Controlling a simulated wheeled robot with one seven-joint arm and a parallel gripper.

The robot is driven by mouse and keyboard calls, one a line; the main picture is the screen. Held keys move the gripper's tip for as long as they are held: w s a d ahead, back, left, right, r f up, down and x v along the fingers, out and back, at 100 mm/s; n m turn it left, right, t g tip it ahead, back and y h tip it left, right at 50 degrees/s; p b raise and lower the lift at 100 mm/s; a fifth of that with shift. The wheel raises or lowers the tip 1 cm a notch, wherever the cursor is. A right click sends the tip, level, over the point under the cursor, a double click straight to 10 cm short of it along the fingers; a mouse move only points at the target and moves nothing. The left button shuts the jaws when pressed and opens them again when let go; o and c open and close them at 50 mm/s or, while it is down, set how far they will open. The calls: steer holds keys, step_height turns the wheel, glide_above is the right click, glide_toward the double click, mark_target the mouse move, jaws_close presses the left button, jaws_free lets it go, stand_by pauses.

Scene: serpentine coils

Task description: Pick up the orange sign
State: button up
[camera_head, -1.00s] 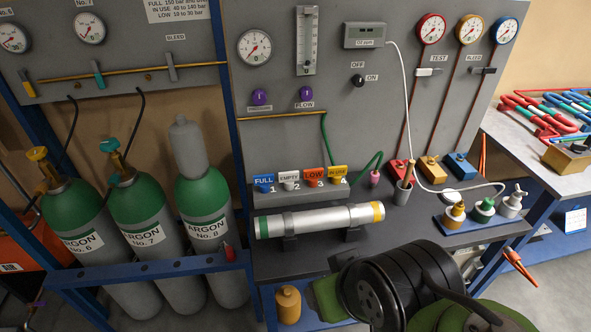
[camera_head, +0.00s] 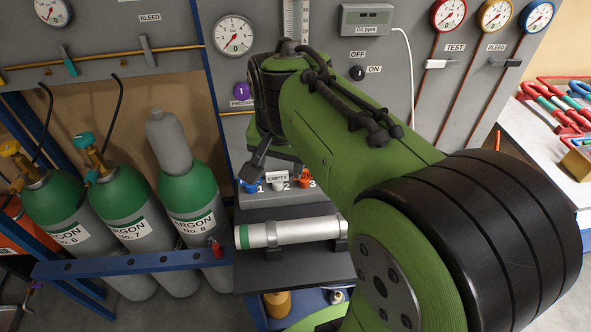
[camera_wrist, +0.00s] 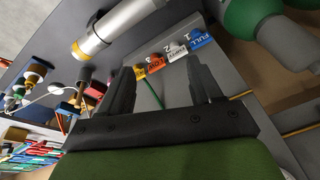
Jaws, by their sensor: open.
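The orange sign (camera_wrist: 155,65), marked LOW, stands in a row of signs on a small grey shelf. It is between the white and the yellow sign in the wrist view. In the head view the orange sign (camera_head: 306,172) is partly hidden by my arm. My gripper (camera_wrist: 160,72) is open and empty, its two dark fingers apart. In the wrist view the orange sign appears between the fingertips, beyond them and not touched. In the head view my gripper (camera_head: 268,168) is near the row, partly hidden by my wrist.
The blue FULL sign (camera_wrist: 202,38), white EMPTY sign (camera_wrist: 177,52) and yellow sign (camera_wrist: 139,73) stand close beside it. A silver cylinder (camera_head: 290,232) lies in front of the shelf. The gauge panel (camera_head: 215,75) rises behind. Green argon bottles (camera_head: 190,195) stand at the left.

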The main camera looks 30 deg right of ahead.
steer(key=w+d+f+m+g+p, duration=0.2)
steer(key=w+d+f+m, duration=0.1)
steer(key=w+d+m, duration=0.6)
steer(key=m+y+p, duration=0.2)
steer(key=m, duration=0.2)
glide_toward(303, 178)
steer(key=shift+m, duration=0.3)
steer(key=f, duration=0.3)
steer(key=w+f+b, duration=0.1)
steer(key=f, duration=0.3)
steer(key=f+b, duration=0.1)
steer(key=f, duration=0.2)
steer(key=shift+w+a+f, duration=0.1)
steer(key=shift+w+f, duration=0.1)
steer(key=shift+r, duration=0.1)
steer(key=shift+c, duration=0.4)
steer(key=shift+r, duration=0.1)
steer(key=c, duration=1.1)
